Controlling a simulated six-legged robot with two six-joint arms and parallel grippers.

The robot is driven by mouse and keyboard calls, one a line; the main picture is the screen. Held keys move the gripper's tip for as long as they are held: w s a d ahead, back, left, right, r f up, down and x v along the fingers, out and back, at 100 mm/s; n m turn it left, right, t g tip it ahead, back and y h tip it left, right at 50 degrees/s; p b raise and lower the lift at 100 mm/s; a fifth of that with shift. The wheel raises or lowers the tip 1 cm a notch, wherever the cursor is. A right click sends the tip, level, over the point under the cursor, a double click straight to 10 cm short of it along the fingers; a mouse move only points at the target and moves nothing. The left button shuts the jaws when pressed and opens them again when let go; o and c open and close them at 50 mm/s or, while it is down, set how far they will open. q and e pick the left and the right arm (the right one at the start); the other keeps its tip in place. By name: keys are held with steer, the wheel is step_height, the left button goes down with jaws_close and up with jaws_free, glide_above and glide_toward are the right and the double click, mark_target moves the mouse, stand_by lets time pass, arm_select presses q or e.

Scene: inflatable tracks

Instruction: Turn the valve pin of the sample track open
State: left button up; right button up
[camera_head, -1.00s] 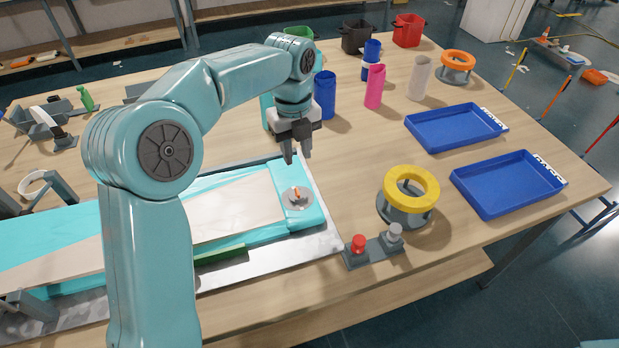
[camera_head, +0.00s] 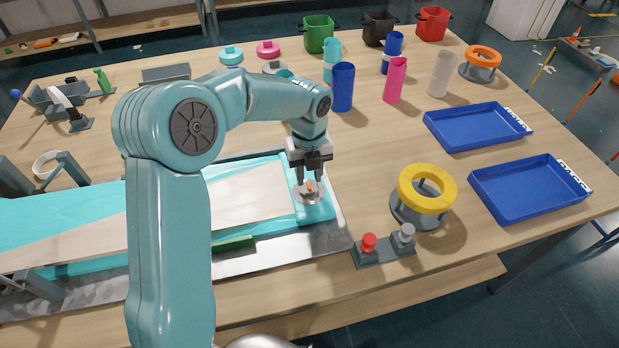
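The sample track (camera_head: 250,192), a turquoise and beige inflatable, lies on a silver plate at the left of the table. Its round grey valve (camera_head: 309,197) with a small orange pin (camera_head: 310,186) sits at its right end. My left gripper (camera_head: 309,186) points down right at the valve. Its fingers are apart, one on each side of the pin, and the pin shows between them. I cannot tell whether a finger touches the pin. My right gripper is not in view.
A block with a red knob (camera_head: 369,243) and a grey knob stands front right of the track. A yellow ring (camera_head: 427,188) on a grey stand is right of it. Blue trays (camera_head: 527,188) lie further right. Coloured cups, including a blue one (camera_head: 343,88), stand behind the gripper.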

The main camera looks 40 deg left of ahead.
mark_target(309, 186)
arm_select(q)
steer(key=shift+s+f, duration=0.1)
steer(key=shift+f, duration=0.55)
steer(key=shift+w+a+f, duration=0.15)
steer(key=shift+w+f, duration=0.05)
steer(key=shift+f, duration=0.5)
steer(key=shift+s+r, duration=0.1)
jaws_close()
